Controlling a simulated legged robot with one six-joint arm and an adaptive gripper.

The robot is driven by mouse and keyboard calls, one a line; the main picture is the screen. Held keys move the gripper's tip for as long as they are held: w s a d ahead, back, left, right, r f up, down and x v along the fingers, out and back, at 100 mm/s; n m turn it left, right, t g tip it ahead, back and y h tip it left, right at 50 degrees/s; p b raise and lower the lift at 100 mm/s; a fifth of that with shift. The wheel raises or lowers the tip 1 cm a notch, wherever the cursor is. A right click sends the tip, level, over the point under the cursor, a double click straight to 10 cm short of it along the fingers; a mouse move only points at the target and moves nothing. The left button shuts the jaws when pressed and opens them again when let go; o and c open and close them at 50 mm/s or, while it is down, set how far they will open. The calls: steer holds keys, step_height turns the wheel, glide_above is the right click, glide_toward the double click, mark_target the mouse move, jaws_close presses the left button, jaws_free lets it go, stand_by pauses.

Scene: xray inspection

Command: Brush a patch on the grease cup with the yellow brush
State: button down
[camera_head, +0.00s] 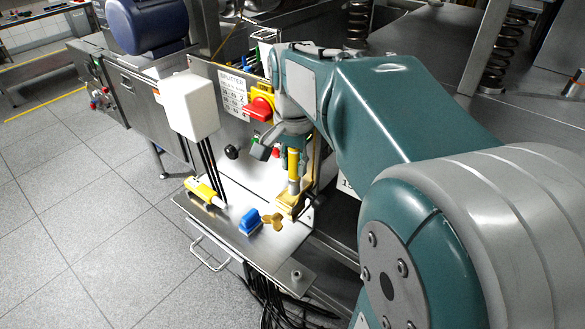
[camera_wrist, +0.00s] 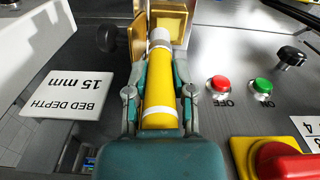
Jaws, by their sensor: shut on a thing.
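My gripper (camera_wrist: 159,94) is shut on the yellow brush (camera_wrist: 166,82), a yellow cylinder with white bands, with one finger on each side. In the head view my gripper (camera_head: 291,152) holds the brush (camera_head: 293,165) about upright over the steel shelf. The brush's pale far end points at a brass-coloured fitting (camera_head: 288,206), which also shows in the wrist view (camera_wrist: 138,42); this may be the grease cup. The bristles are not clearly visible. I cannot tell whether the brush touches the fitting.
The shelf (camera_head: 232,237) also holds a yellow tool with a white tip (camera_head: 202,189), a blue block-like item (camera_head: 250,221) and a brass wing-shaped piece (camera_head: 272,222). A red switch (camera_head: 260,108) and red (camera_wrist: 219,83) and green (camera_wrist: 262,86) buttons sit on the panel nearby.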

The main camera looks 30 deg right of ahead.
steer(key=shift+r, duration=2.45)
steer(key=shift+s, duration=0.1)
